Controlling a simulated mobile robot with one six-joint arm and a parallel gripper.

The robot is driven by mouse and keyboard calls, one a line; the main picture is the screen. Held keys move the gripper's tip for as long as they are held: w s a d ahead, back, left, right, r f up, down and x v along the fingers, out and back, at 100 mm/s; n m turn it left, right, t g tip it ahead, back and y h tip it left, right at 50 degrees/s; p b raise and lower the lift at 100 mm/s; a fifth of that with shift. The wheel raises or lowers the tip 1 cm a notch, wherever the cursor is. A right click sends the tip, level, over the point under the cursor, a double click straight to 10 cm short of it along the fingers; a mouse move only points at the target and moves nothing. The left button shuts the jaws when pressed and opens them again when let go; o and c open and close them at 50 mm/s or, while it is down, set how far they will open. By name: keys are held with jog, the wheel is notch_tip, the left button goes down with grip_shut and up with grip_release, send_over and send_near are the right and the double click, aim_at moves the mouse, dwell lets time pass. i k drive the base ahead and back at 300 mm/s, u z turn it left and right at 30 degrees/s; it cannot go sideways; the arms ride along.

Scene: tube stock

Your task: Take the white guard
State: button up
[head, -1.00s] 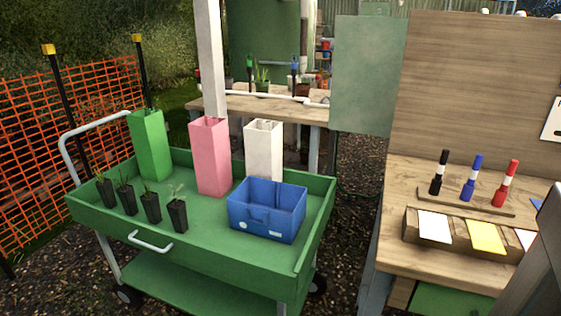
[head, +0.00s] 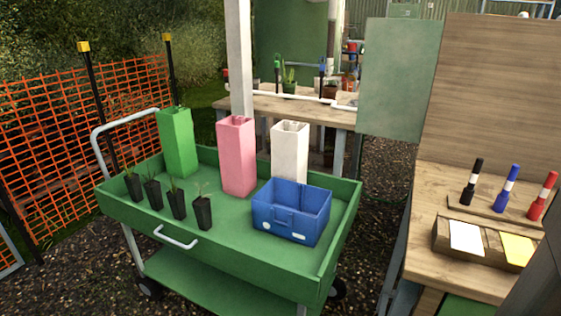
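The white guard (head: 290,152) is a tall, open-topped square tube. It stands upright on the green cart (head: 228,255), behind a blue crate (head: 291,211) that hides its lower part. A pink guard (head: 237,157) stands to its left, and a green guard (head: 175,142) stands farther left, both upright and apart from it. My gripper is not in view; a dark grey part at the lower right edge seems to be my arm.
Several small black pots with seedlings (head: 203,212) stand along the cart's near left side. A wooden bench (head: 420,255) with markers (head: 506,188) and coloured cards is at right. Orange mesh fence (head: 60,140) is at left. Gravel lies between cart and bench.

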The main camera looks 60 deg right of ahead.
aim_at(289, 139)
jog(key=i, duration=0.85)
jog(key=z, duration=0.05)
